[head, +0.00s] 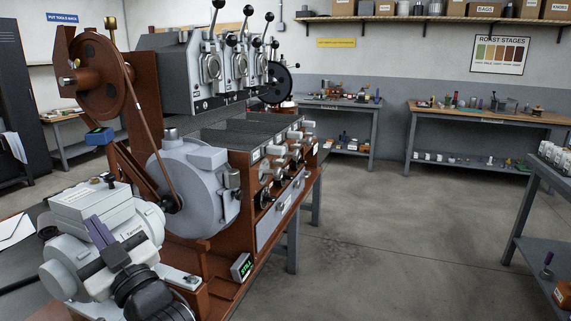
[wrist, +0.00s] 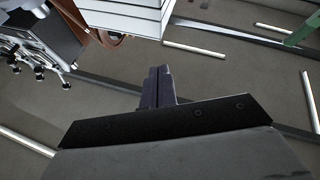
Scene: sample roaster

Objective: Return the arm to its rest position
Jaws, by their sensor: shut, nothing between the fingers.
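My gripper (head: 97,225) is at the lower left of the head view, with its dark fingers pointing up. In the wrist view my gripper (wrist: 158,74) shows its two fingers together, shut and empty. In the head view it overlaps a pale grey motor-like housing (head: 66,262) at the front of the sample roaster; I cannot tell whether they touch. The roaster (head: 200,185) has a red-brown frame, a grey round body and several levers on top.
Workbenches (head: 487,116) with small items stand along the back wall. A grey table (head: 541,215) is at the right edge. The floor (head: 400,240) between is clear. The wrist view shows bright light bars (wrist: 194,49).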

